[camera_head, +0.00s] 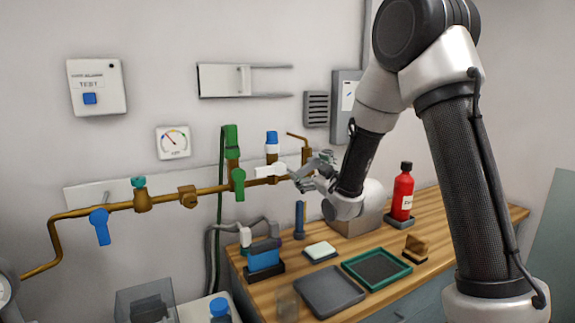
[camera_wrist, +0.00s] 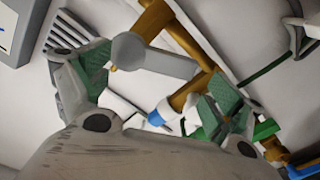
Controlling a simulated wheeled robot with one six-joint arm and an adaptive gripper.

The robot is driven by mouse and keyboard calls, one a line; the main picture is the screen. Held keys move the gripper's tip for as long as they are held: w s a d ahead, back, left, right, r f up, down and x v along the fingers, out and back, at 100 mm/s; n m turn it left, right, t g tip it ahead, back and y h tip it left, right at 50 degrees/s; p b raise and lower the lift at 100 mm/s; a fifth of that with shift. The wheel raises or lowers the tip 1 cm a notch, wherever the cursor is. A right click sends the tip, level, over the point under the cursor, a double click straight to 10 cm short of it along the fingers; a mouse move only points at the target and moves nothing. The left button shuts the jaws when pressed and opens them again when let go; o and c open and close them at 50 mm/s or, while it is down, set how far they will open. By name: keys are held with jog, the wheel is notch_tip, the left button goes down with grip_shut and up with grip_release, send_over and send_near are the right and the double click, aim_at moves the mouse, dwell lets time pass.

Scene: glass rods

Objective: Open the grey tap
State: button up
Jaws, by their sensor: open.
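In the wrist view, a grey lever (camera_wrist: 150,55) lies across the space between my finger pads, on the pipe's side. My gripper (camera_head: 312,174) is at the right end of the lever in the head view. In the wrist view my gripper (camera_wrist: 155,88) has its two green-padded fingers wide apart. Nothing is clamped between them. Whether a finger touches the lever cannot be told.
A blue-topped fitting (camera_head: 272,140) rises just above the grey tap. A blue tap (camera_head: 101,226) hangs farther left. Below is a wooden bench (camera_head: 445,222) with a red bottle (camera_head: 402,193), a green-rimmed tray (camera_head: 377,267) and a blue container (camera_head: 263,258).

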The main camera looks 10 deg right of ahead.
aim_at(306, 169)
jog(key=shift+x, duration=1.7)
jog(key=shift+w, duration=0.1)
jog(key=c, duration=1.5)
